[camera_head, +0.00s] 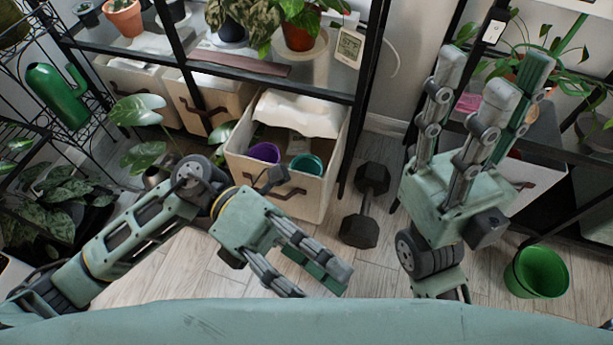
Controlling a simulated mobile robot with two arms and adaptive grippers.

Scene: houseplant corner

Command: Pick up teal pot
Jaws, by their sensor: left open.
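The teal pot (309,165) sits inside a beige fabric bin (291,199) on the floor below the shelf, toward the bin's right side. A purple pot (264,152) is in the same bin to its left. My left gripper (316,282) is open and empty, in front of and below the bin in the picture, apart from the teal pot. My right gripper (484,78) points up at the right, its fingers spread and nothing visible between them, well away from the pot.
A black dumbbell (366,205) stands on the floor right of the bin. A green bucket (537,271) is at the far right. A black-framed shelf (325,78) with potted plants overhangs the bin. White cloth (300,112) covers the bin's back part.

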